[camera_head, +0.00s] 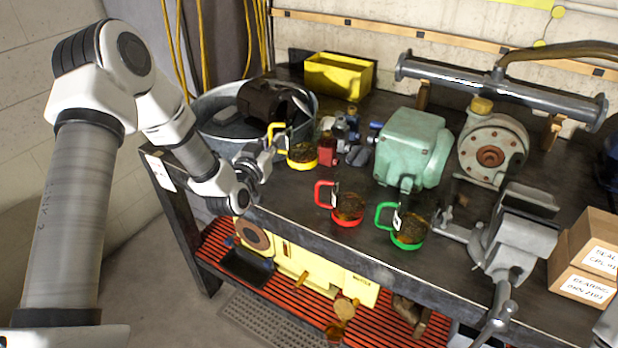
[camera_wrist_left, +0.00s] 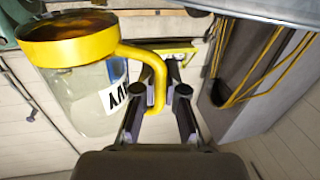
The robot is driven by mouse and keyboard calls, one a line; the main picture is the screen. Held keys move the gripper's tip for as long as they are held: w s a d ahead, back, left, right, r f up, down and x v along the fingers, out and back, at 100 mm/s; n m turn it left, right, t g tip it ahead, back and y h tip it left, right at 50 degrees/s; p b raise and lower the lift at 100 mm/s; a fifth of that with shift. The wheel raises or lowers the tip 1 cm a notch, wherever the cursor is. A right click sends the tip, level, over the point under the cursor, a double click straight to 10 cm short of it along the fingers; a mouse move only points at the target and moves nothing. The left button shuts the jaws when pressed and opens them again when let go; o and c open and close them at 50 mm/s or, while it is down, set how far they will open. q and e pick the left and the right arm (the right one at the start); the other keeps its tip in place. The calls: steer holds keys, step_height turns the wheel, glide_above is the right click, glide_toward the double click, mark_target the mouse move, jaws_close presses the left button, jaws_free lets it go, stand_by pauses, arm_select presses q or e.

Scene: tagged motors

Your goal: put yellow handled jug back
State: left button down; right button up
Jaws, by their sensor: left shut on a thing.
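The yellow handled jug (camera_head: 302,160) is a clear vessel with a yellow base band and yellow handle, near the left end of the dark workbench. It looks upright; I cannot tell whether its base touches the bench. My left gripper (camera_head: 268,150) is shut on its handle from the left. In the left wrist view the handle passes between the fingertips (camera_wrist_left: 158,90), with the jug's clear body (camera_wrist_left: 85,100) and part of a black-lettered white label beside them. A red handled jug (camera_head: 347,208) and a green handled jug (camera_head: 408,230) stand nearer the front edge. My right gripper is out of view.
A metal tub (camera_head: 218,108) holding a dark motor stands behind my left gripper. Small bottles and a red block (camera_head: 327,150) crowd the jug's right side. A green motor housing (camera_head: 408,148), a vise (camera_head: 515,235) and cardboard boxes (camera_head: 585,262) lie further right. A yellow bin (camera_head: 338,75) is at the back.

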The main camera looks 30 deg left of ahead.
arm_select(q)
step_height(320, 180, down, 10)
steer(key=shift+s+r+p, duration=0.1)
steer(key=shift+r+p, duration=0.15)
steer(key=shift+p, duration=0.35)
steer(key=shift+s+r, duration=0.1)
steer(key=shift+s, duration=0.05)
steer(key=c, duration=1.2)
jaws_free()
steer(key=shift+f, duration=0.25)
steer(key=shift+c, duration=0.2)
steer(key=shift+r, duration=0.1)
